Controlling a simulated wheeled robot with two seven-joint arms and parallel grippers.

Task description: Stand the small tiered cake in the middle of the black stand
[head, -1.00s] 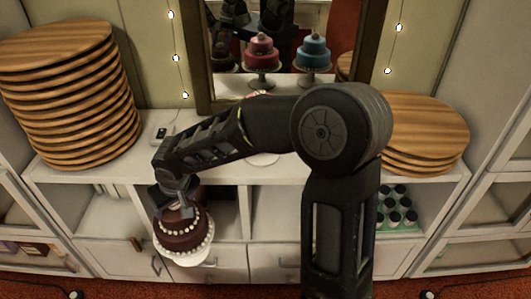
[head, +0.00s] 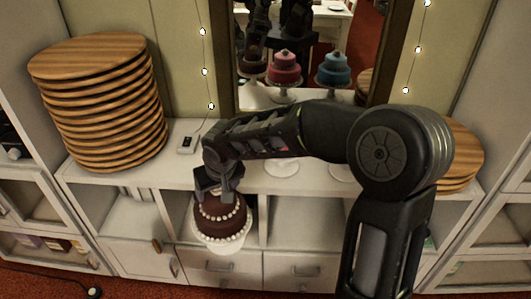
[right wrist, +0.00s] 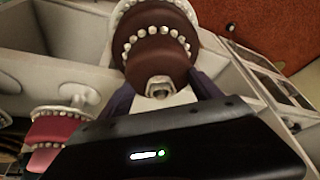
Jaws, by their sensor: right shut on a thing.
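The small tiered cake is dark brown with rows of white beads, and it hangs upright in the head view (head: 222,222) in front of the cabinet. My right gripper (head: 222,192) is shut on its top. In the right wrist view the brown cake (right wrist: 155,52) sits between the dark fingers (right wrist: 160,92), with a pale hexagonal piece at its near end. I cannot make out the black stand in any view. My left gripper is not directly in view.
A stack of wooden boards (head: 105,110) stands left on the white counter (head: 180,172), more boards (head: 458,160) at right. A mirror reflects a red cake (head: 284,68) and a blue cake (head: 334,68). My arm covers much of the counter. The red cake also shows in the right wrist view (right wrist: 58,130).

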